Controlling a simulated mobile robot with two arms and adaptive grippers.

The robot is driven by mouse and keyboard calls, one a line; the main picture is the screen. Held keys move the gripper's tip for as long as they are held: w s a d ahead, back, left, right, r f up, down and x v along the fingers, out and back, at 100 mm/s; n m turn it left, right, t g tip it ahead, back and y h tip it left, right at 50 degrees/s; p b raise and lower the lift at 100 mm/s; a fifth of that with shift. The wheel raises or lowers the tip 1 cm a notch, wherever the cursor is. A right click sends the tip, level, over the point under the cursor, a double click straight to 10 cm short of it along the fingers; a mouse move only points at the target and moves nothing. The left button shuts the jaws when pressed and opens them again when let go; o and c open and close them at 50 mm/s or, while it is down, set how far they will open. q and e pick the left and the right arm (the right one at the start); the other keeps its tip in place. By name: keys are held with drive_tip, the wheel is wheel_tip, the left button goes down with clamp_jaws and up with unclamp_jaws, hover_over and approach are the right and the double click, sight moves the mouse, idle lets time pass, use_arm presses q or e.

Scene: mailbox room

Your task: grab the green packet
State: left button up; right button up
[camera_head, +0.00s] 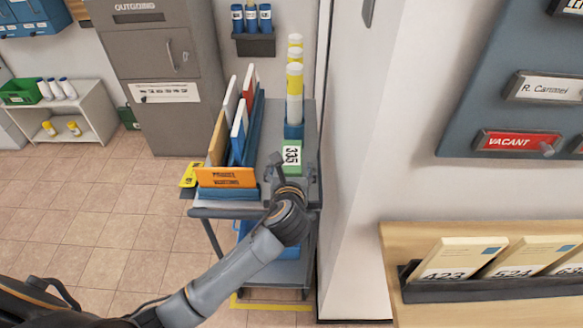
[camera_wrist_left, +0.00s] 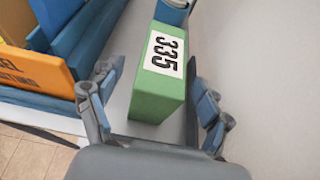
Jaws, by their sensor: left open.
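The green packet (camera_head: 292,144) with a white label reading 335 stands on the grey cart top. In the left wrist view the green packet (camera_wrist_left: 159,82) is upright in the middle, between and just beyond the spread fingers. My left gripper (camera_head: 291,166) reaches in from the front of the cart and covers the packet's lower part in the head view. In the wrist view the left gripper (camera_wrist_left: 160,107) is open and empty, one finger on each side of the packet's near end. Whether a finger touches it I cannot tell. My right gripper is not in view.
A blue rack (camera_head: 236,193) with an orange sign and upright folders stands left of the packet. A white wall (camera_head: 350,180) rises close on the right. The tiled floor at left is clear.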

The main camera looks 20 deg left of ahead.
sight(291, 161)
use_arm(q)
drive_tip(key=x, duration=0.4)
drive_tip(key=shift+w, duration=0.2)
drive_tip(key=shift+r, duration=0.1)
drive_tip(key=c, duration=1.4)
